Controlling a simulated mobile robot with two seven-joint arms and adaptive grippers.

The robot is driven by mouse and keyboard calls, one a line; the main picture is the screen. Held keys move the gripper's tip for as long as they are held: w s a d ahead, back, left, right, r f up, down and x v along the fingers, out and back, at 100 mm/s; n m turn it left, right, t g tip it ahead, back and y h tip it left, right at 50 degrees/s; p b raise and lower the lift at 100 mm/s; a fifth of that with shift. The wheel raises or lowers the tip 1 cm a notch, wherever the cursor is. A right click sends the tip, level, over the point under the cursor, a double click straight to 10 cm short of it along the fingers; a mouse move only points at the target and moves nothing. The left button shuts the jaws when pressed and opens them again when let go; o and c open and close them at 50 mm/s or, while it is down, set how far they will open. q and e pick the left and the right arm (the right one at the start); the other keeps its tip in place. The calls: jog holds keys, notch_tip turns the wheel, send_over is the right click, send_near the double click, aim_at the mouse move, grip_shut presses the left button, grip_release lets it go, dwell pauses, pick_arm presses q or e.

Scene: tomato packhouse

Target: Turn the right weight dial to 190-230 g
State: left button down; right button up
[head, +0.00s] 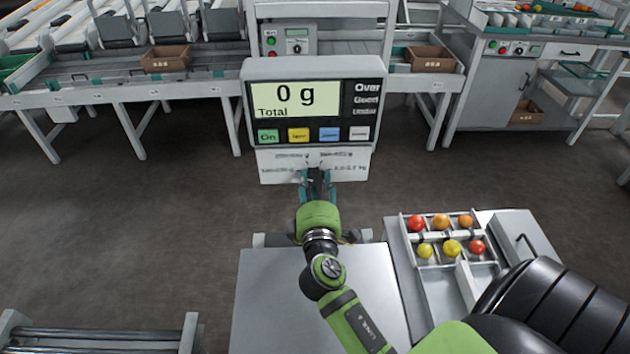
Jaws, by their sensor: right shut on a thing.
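The weighing display (312,105) stands ahead of me and reads "0 g" and "Total". Below it is a pale lower panel (350,164) with small printed markings that are too small to read surely. My right gripper (317,178) reaches up to the middle of this panel and is shut on a weight dial there. The fingers hide the dial, so its setting and which dial it is cannot be read. My left gripper is not in view.
A bare grey plate (315,300) lies below the display. To its right, a sectioned tray (437,285) holds several red, orange and yellow tomatoes (440,222). Sorting lines with brown crates (166,59) stand at the back. A roller conveyor (95,338) is at the lower left.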

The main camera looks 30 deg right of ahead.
jog(key=shift+d+f+n, duration=0.1)
jog(key=shift+f+n, duration=0.05)
jog(key=shift+n, duration=0.45)
jog(key=o, duration=1.2)
jog(key=shift+c, duration=0.2)
jog(key=shift+s, duration=0.1)
jog(key=v, duration=1.2)
